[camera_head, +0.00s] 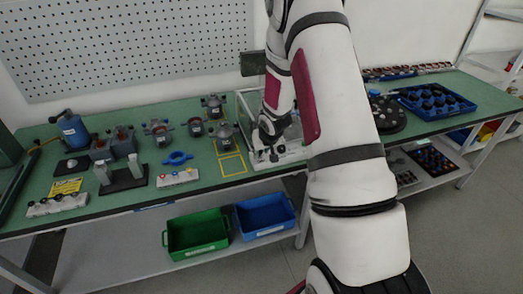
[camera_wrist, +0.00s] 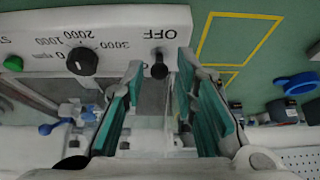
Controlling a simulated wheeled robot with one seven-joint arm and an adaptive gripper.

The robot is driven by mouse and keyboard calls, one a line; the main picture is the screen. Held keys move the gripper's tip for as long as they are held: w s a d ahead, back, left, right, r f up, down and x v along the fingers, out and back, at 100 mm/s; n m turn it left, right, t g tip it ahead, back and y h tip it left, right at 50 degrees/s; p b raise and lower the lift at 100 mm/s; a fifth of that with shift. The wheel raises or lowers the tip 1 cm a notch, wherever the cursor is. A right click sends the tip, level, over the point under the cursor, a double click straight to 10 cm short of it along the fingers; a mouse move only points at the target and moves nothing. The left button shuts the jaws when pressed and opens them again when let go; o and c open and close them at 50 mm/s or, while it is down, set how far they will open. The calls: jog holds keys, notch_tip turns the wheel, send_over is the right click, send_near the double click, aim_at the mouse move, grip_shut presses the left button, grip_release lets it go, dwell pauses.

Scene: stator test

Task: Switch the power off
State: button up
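The white control panel (camera_wrist: 120,27) shows upside down in the wrist view, with a black toggle switch (camera_wrist: 159,66) beside the word OFF. A black speed knob (camera_wrist: 82,62) and a green button (camera_wrist: 13,64) sit further left on it. My gripper (camera_wrist: 160,60) is open, its two green-lined fingers on either side of the switch with gaps showing. I cannot tell if the fingertips reach its depth. In the head view, my gripper (camera_head: 268,130) is at the front of the clear-walled test box (camera_head: 243,107), and my arm hides part of the box.
On the green bench (camera_head: 130,205), several motor parts, a blue ring (camera_head: 177,158) and a white button box (camera_head: 178,177) lie left of the test box. A blue tray (camera_head: 435,102) is at right. Green (camera_head: 197,233) and blue (camera_head: 264,214) bins sit on the shelf below.

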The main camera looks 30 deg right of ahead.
jog(key=shift+r, duration=0.15)
jog(key=p+v, duration=0.3)
jog(key=v, duration=0.2)
jog(key=shift+s+r+p, duration=0.25)
jog(key=shift+r+p, duration=0.1)
jog(key=shift+p, duration=0.05)
dwell(0.5)
